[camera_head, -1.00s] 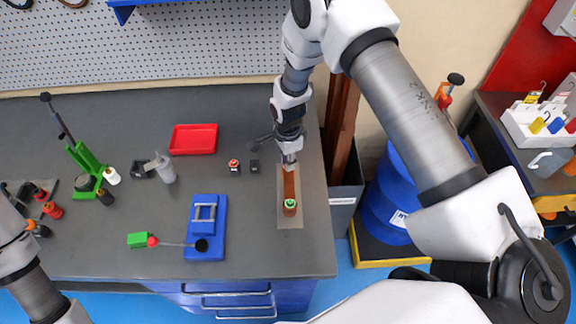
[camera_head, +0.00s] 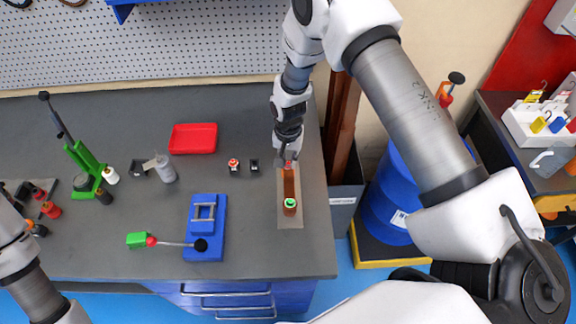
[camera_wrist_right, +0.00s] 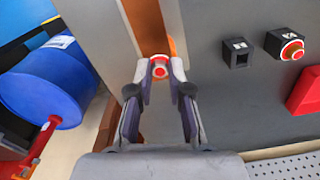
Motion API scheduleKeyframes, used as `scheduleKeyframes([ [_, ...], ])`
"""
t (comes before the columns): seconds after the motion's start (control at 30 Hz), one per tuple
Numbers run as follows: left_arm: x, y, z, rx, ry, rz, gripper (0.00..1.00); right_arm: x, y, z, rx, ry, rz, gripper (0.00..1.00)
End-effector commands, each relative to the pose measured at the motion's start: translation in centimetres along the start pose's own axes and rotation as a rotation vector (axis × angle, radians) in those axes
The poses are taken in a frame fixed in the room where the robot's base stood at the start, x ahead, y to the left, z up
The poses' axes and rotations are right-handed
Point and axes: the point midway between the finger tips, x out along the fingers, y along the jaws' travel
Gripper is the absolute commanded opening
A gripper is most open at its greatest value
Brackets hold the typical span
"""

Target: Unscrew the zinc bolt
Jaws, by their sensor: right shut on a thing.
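My right gripper (camera_head: 288,159) points down at the far end of a copper bar (camera_head: 289,185) on the bench's right side. In the right wrist view its two fingers (camera_wrist_right: 160,72) are closed around a small red-and-white ringed bolt head (camera_wrist_right: 159,68), which I take to be the zinc bolt. Its shank is hidden, and I cannot tell how far it sits in the bar. A green-ringed round piece (camera_head: 290,205) stands at the bar's near end. The bar lies on a grey-brown plate (camera_head: 283,220). My left gripper is out of the picture; only part of that arm shows at the left edge.
Left of the plate are a dark block with a red-ringed top (camera_head: 234,166) and a dark empty-looking block (camera_head: 254,166). A red tray (camera_head: 193,139), a blue bender (camera_head: 205,235) and a green press (camera_head: 86,165) stand further left. A blue barrel (camera_head: 390,195) is right of the bench.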

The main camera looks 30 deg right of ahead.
Motion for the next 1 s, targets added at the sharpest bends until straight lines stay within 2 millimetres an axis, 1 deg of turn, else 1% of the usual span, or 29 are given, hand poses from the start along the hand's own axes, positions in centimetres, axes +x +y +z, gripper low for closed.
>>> scheduleKeyframes([
  [0.07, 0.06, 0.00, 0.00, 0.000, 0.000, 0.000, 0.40, 0.00, 0.01, -0.01, -0.057, 0.000, 0.000, 0.00],
  [0.33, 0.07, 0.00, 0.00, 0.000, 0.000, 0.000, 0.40, -0.01, 0.00, -0.01, -0.082, 0.000, 0.000, 0.00],
  [0.37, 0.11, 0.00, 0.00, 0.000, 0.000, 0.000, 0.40, 0.00, 0.00, -0.01, -0.107, 0.000, 0.000, 0.00],
  [0.47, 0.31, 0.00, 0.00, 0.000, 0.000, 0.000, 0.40, 0.04, 0.01, -0.03, -0.279, 0.000, 0.000, 0.00],
  [0.5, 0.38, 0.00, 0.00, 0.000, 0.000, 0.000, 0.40, 0.04, 0.01, -0.03, -0.361, 0.000, 0.000, 0.00],
  [0.6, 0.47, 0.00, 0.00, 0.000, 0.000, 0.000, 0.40, -0.01, 0.01, -0.05, -0.516, 0.001, 0.000, 0.00],
  [0.7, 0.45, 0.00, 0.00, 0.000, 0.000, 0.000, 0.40, -0.06, 0.01, -0.05, -0.564, 0.000, 0.000, 0.00],
  [0.9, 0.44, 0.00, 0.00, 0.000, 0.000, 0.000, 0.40, -0.06, 0.01, -0.04, -0.567, 0.000, 0.000, 0.00],
  [0.97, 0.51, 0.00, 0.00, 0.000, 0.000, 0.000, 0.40, -0.03, 0.01, -0.05, -0.607, 0.001, 0.000, 0.00],
  [1.0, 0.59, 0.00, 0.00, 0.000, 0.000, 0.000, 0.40, -0.01, 0.01, -0.05, -0.664, 0.001, 0.000, 0.00],
])
